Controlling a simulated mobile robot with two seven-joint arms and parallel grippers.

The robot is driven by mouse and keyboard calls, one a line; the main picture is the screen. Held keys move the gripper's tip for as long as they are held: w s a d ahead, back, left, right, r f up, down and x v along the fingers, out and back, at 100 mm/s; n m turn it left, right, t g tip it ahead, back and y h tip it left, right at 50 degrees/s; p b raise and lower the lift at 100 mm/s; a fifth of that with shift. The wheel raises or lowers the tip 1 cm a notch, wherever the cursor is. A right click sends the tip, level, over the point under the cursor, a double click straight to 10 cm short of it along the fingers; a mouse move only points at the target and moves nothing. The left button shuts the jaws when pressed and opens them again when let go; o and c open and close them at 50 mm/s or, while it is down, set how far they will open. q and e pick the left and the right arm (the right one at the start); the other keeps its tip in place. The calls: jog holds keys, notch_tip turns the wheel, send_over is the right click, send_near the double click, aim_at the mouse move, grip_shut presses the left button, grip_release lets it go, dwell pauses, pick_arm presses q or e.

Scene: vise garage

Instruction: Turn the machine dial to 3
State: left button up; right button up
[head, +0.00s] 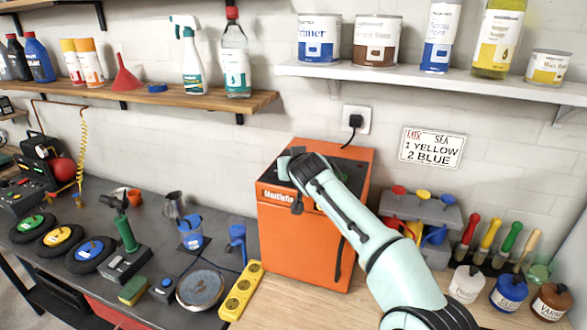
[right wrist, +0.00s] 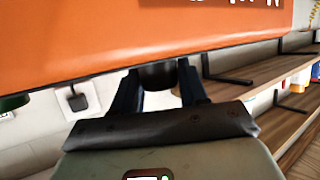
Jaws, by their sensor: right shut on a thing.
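The orange machine (head: 305,240) stands upright on the bench in the middle of the head view, with white lettering on its front. In the right wrist view its orange face (right wrist: 150,35) fills the upper part. My right gripper (right wrist: 160,84) is at the machine, with its two dark fingers on either side of a dark round dial (right wrist: 157,73), shut on it. In the head view my right arm reaches over the machine's top front, and the fingers and dial are hidden there. No dial numbers can be read. My left gripper is not in view.
A yellow power strip (head: 240,291) and a round metal pan (head: 201,289) lie left of the machine. A grey bin rack (head: 440,208) and several paint jars stand to its right. A white shelf (head: 430,75) with cans and a wooden shelf (head: 180,98) hang above.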

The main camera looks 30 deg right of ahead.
jog(key=shift+a+f+m+g+h+b, duration=0.15)
jog(key=shift+m+g+h+b, duration=0.3)
jog(key=shift+m+h, duration=0.45)
jog(key=shift+m+g+h, duration=0.35)
jog(key=shift+m+h, duration=0.15)
jog(key=shift+h, duration=0.1)
jog(key=shift+r+m+g+h, duration=0.25)
jog(key=shift+m+g+h, duration=0.25)
jog(key=shift+m+h, duration=0.35)
jog(key=m+g+h+p, duration=0.2)
jog(key=m+g+p, duration=0.1)
jog(key=m+g+h+p, duration=0.1)
jog(key=m+g+p, duration=0.2)
jog(key=shift+w+r+h, duration=0.15)
jog(key=shift+r+h, duration=0.05)
jog(key=shift+h, duration=0.15)
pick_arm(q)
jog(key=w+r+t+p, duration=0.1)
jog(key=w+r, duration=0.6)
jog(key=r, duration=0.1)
pick_arm(e)
jog(key=shift+d+f+m+g, duration=0.1)
jog(key=shift+f+m+g, duration=0.05)
jog(key=shift+m+g, duration=0.5)
jog(key=shift+d+f+m+g, duration=0.1)
jog(key=shift+f+m+g, duration=0.05)
jog(key=shift+m+g, duration=0.45)
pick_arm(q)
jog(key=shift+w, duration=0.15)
